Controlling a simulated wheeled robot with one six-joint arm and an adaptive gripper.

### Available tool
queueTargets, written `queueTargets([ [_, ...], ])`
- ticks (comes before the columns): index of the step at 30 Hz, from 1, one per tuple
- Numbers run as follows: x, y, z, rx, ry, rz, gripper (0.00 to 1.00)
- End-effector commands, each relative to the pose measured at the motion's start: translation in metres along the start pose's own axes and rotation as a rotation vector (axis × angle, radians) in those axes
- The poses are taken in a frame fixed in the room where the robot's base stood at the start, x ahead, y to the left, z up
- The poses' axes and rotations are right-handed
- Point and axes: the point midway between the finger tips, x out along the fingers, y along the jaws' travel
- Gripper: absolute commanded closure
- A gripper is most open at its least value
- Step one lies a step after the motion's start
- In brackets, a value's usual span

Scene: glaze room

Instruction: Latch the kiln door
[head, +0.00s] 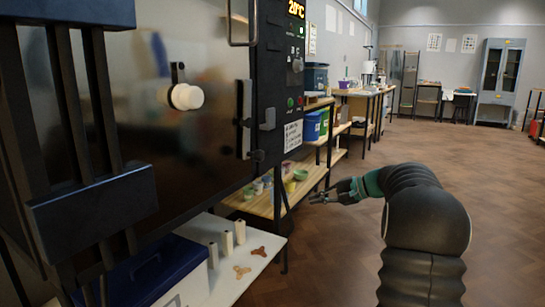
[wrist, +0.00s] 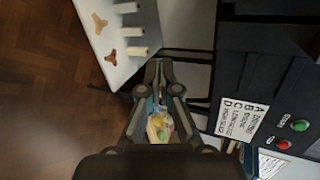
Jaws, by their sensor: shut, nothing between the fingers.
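The kiln door (head: 130,95) is the large dark, shiny panel filling the left of the head view. It has a pale round knob (head: 186,97) on its face. An upright metal plate (head: 244,118) sits at its right edge, beside a small grey block (head: 268,120) on the kiln front. The door looks shut or nearly so; I cannot tell whether it is latched. My gripper (head: 316,197) is shut and empty, right of the kiln and below the door's latch side, apart from both. The wrist view shows its fingers (wrist: 158,68) together.
A white table (head: 262,250) with kiln props and a blue box (head: 150,272) stands under the door. A wooden shelf (head: 262,203) with small bowls is behind my gripper. The control panel (head: 292,75) has green and red buttons. Open floor (head: 345,250) lies to the right.

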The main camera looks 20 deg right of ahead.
Motion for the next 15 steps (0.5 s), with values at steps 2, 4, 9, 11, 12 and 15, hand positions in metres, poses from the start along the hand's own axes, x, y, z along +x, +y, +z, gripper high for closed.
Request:
queueTargets([
  [2, -0.006, -0.033, -0.012, -0.035, -0.016, -0.115, 1.0],
  [4, -0.013, -0.066, -0.012, -0.079, -0.034, -0.208, 1.0],
  [9, -0.036, -0.125, 0.003, -0.175, -0.075, -0.37, 1.0],
  [11, -0.04, -0.133, 0.007, -0.189, -0.089, -0.403, 1.0],
  [12, -0.041, -0.135, 0.01, -0.195, -0.1, -0.419, 1.0],
  [15, -0.042, -0.136, 0.015, -0.211, -0.116, -0.427, 1.0],
])
